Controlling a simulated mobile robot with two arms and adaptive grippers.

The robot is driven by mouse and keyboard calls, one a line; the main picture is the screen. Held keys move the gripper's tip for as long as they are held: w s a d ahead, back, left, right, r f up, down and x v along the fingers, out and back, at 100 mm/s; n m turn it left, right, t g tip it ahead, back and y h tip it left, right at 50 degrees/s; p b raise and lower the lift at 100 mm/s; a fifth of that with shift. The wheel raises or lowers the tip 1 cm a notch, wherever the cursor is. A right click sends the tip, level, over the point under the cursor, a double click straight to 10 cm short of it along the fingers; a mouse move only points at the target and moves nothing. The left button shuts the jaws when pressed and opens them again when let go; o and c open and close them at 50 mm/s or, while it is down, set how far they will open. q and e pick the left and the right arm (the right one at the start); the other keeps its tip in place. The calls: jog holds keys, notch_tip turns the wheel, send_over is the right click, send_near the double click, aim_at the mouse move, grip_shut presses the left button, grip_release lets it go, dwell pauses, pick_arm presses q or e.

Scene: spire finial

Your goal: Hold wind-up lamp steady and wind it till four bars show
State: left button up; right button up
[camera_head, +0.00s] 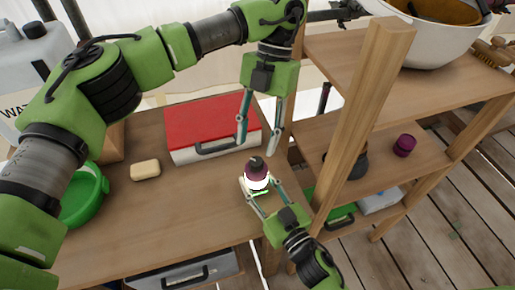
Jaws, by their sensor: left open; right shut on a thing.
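The wind-up lamp (257,172) stands upright near the right edge of the wooden table, with a maroon cap, a small dark knob on top and a glowing white lower part. My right gripper (263,189) reaches in from the lower right and is shut on the lamp low down, one finger on each side. My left gripper (262,132) hangs above and behind the lamp, fingers pointing down, open and empty, apart from the knob. A little green shows at the lamp's base, but I cannot read any bars there.
A red-lidded white box (212,125) stands behind the lamp. A wooden shelf post (358,125) rises close on the right. The table front is clear.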

aim_at(256, 161)
pick_arm(q)
jog(key=shift+r, duration=1.65)
jog(key=f+m+t, duration=0.1)
jog(key=f, duration=0.2)
jog(key=f+m+t+h, duration=0.1)
jog(key=f+m+t, duration=0.1)
jog(key=f, duration=0.1)
jog(key=f+m+t, duration=0.1)
jog(key=f+m, duration=0.1)
jog(key=f, duration=0.2)
jog(key=shift+s+a+h, duration=0.15)
jog(key=shift+s+h, duration=0.15)
jog(key=shift+s, duration=0.05)
jog(key=c, duration=1.1)
